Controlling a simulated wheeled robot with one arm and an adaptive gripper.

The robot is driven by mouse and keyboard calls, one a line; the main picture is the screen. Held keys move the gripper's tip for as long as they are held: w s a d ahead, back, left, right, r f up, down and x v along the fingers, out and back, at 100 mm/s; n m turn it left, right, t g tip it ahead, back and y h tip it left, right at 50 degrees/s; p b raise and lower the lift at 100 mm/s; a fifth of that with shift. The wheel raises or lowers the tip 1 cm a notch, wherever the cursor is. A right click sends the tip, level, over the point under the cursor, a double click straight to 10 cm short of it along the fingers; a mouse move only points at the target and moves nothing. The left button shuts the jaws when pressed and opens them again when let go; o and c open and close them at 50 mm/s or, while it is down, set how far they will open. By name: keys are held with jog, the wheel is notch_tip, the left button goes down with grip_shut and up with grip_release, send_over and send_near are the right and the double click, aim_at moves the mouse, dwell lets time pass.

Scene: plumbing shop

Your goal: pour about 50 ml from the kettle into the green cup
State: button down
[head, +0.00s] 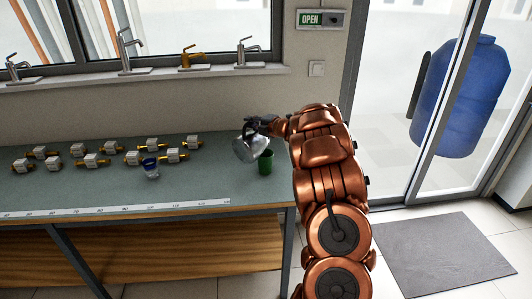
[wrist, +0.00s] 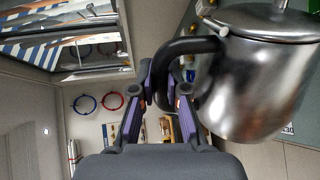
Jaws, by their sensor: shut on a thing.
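The shiny metal kettle (head: 245,149) is held above the right end of the workbench in the head view, tilted toward the green cup. My gripper (head: 262,124) is shut on its dark handle. The wrist view shows the fingers of my gripper (wrist: 160,100) around the black handle (wrist: 185,48), with the metal kettle body (wrist: 262,85) to the right. The green cup (head: 266,163) stands upright on the bench, just right of and below the kettle. I cannot see liquid flowing or the level inside the cup.
Several brass valves with white tags (head: 92,161) lie farther left. A white ruler strip (head: 140,207) runs along the front edge. Taps stand on the windowsill (head: 150,73) behind.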

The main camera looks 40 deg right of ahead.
aim_at(245, 132)
jog(key=shift+w+d+r+m+p, duration=0.1)
jog(key=shift+d+r+m+p, duration=0.2)
jog(key=shift+d+p, duration=0.2)
dwell(0.6)
jog(key=shift+a+f, duration=0.15)
jog(key=shift+f, duration=0.05)
jog(key=a+b, duration=0.1)
jog(key=b, duration=0.1)
jog(key=f+n+b, duration=0.1)
jog(key=b, duration=0.1)
jog(key=shift+s+a, duration=0.2)
jog(key=shift+a, duration=0.15)
jog(key=a+b, duration=0.1)
jog(key=b, duration=0.1)
jog(key=a+f+n+b, duration=0.1)
jog(key=b, duration=0.1)
jog(key=a+b, duration=0.1)
jog(key=b, duration=0.1)
jog(key=shift+s+f+h, duration=0.15)
jog(key=shift+s+h, duration=0.1)
jog(key=shift+h, duration=0.15)
jog(key=shift+a+f+n+b, duration=0.15)
jog(key=shift+a+n+b, duration=0.2)
jog(key=shift+b, duration=0.55)
jog(key=shift+a, duration=0.1)
jog(key=shift+r, duration=0.3)
jog(key=shift+s+f, duration=0.1)
jog(key=shift+f+b, duration=0.1)
jog(key=shift+b, duration=0.4)
